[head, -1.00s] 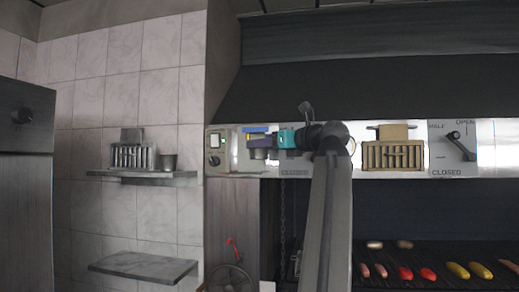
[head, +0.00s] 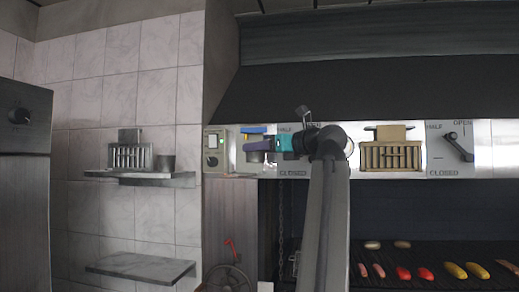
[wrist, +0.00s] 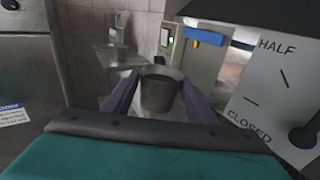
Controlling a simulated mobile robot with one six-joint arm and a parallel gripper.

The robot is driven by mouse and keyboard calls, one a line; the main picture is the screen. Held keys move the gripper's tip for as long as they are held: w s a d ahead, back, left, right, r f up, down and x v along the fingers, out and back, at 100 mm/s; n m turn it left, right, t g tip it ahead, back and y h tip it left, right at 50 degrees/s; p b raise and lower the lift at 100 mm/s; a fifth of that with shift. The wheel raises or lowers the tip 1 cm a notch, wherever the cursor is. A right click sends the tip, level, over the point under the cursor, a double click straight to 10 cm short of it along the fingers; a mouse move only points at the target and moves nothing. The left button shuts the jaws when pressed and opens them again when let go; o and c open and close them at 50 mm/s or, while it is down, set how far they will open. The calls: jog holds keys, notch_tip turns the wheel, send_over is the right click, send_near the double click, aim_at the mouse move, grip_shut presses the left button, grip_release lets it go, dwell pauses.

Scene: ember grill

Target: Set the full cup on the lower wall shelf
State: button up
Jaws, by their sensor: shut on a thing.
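My gripper (wrist: 160,100) is shut on a grey metal cup (wrist: 160,95) with brown contents, held upright between its two dark fingers. In the head view the gripper (head: 257,141) is in front of the steel control panel, and part of the cup (head: 257,156) shows below the fingers. The lower wall shelf (head: 140,267) is a bare grey slab on the tiled wall, to the left of and below the gripper. The cup is well apart from it.
A dark metal cabinet (head: 25,190) stands at far left. The grill (head: 440,255) with sausages is at right. A red-handled wheel (head: 228,278) sits right of the lower shelf.

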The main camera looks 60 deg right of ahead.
jog(key=w+a+f+n+y, duration=0.2)
jog(key=w+a+f+y, duration=0.1)
jog(key=w+f, duration=0.6)
jog(key=w+a+f+n+y, duration=0.2)
jog(key=w+f+y, duration=0.1)
jog(key=w+f, duration=0.65)
jog(key=w+a+f+n+y, duration=0.25)
jog(key=w+a+f, duration=0.35)
jog(key=f, duration=0.4)
jog(key=w+a+f+n+y, duration=0.1)
jog(key=w+a+f+y, duration=0.3)
jog(key=a+f, duration=0.55)
jog(key=w+a+f+n+g+y, duration=0.2)
jog(key=w+a+f, duration=0.1)
jog(key=a+f, duration=0.65)
jog(key=w+a+f+n+g+y, duration=0.1)
jog(key=w+a+f, duration=0.1)
jog(key=a+f, duration=0.75)
jog(key=s+a+f+n+g+y, duration=0.1)
jog(key=s+a+f+g, duration=0.1)
jog(key=a+f, duration=0.4)
jog(key=s+a+f+n+g+y, duration=0.1)
jog(key=a+f, duration=0.5)
jog(key=a, duration=0.8)
jog(key=shift+s+f+n+g+y, duration=0.25)
jog(key=shift+s+n+g+y, duration=0.15)
jog(key=shift+s+n+y, duration=0.2)
